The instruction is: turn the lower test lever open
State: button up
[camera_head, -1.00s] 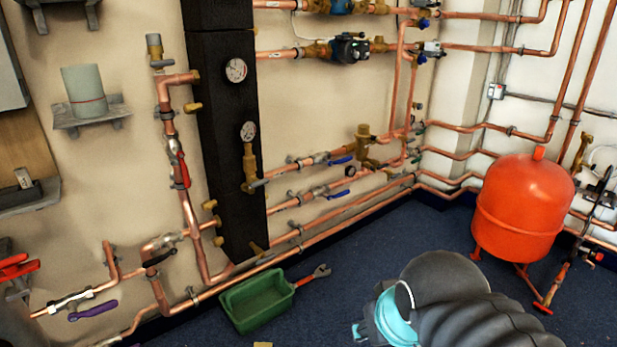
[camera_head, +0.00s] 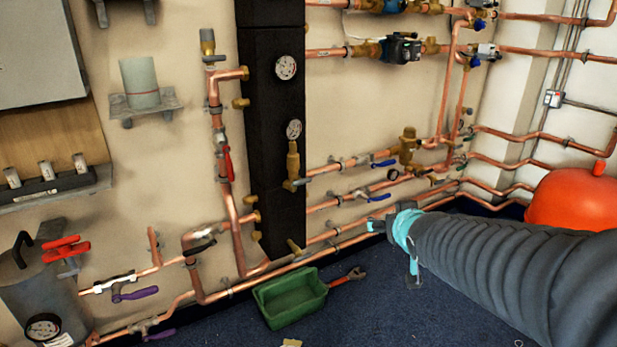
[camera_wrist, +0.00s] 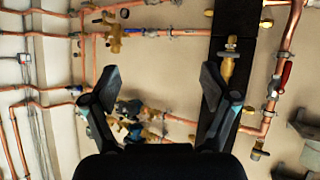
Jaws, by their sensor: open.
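At the lower left of the head view are two purple levers on copper pipes: an upper one (camera_head: 135,293) and a lower one (camera_head: 160,334). The lower one lies near the bottom edge, roughly along its pipe. No label shows which lever is the test one. Neither purple lever can be made out in the wrist view. My gripper (camera_head: 378,226) is far to their right, in front of the low pipes, pointing left. In the wrist view my gripper (camera_wrist: 157,85) is open, with nothing between its fingers.
A grey canister with a gauge (camera_head: 42,328) stands left of the purple levers. A green tray (camera_head: 290,300) and a red-handled wrench (camera_head: 348,277) lie on the blue floor. Blue-handled valves (camera_head: 379,197) sit behind my gripper. An orange tank (camera_head: 575,203) is at right.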

jog(key=w+a+f+n+t+y, duration=0.1)
jog(key=w+a+n+t+y, duration=0.15)
jog(key=w+a, duration=0.5)
jog(key=n+y, duration=0.2)
jog(key=y, duration=0.5)
send_near(304, 182)
jog(key=p+x, duration=0.1)
jog(key=x, duration=1)
jog(key=shift+p, duration=0.4)
jog(key=c, duration=1.2)
